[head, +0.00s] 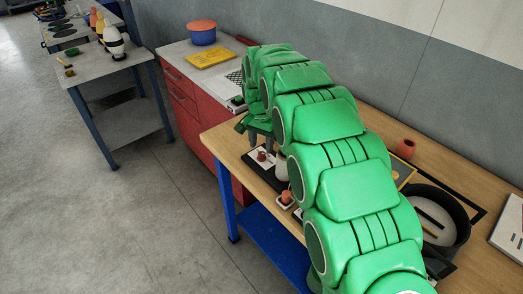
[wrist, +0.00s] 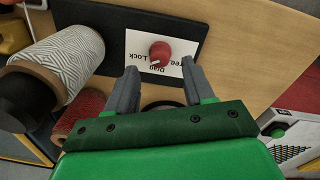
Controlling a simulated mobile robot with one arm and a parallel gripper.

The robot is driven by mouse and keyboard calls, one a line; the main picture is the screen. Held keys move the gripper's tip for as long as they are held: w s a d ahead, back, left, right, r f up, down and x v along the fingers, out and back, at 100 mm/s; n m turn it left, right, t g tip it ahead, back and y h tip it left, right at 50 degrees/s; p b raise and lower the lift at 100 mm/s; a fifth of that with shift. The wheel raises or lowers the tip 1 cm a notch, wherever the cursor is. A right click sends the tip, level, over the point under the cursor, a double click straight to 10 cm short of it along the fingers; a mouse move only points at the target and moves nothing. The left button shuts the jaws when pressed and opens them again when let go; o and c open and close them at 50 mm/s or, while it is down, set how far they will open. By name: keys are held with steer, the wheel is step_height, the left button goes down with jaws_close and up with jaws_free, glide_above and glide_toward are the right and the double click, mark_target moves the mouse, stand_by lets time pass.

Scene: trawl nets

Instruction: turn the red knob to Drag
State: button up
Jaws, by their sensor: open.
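The red knob (wrist: 160,52) sits on a white label plate (wrist: 184,72) on a black board (wrist: 187,14). The plate's words, including Lock and Drag, appear upside down in the wrist view, and another word is partly covered. The knob's pale mark points to the lower left in that view; which word it meets is hard to tell. My gripper (wrist: 160,78) is open and empty, its two fingers apart just below the knob in the picture. In the head view the knob (head: 262,155) shows small beneath my gripper (head: 262,142).
A spool of grey-white twine (wrist: 65,55) stands left of the board in the wrist view. The wooden bench (head: 226,134) carries a black round pan (head: 462,228) at right. A red cabinet (head: 183,104) stands behind. Bare bench lies right of the board in the wrist view.

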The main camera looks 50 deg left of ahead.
mark_target(262, 153)
steer(key=shift+d+f, duration=0.1)
steer(key=shift+f, duration=1.65)
steer(key=shift+c, duration=0.5)
jaws_close()
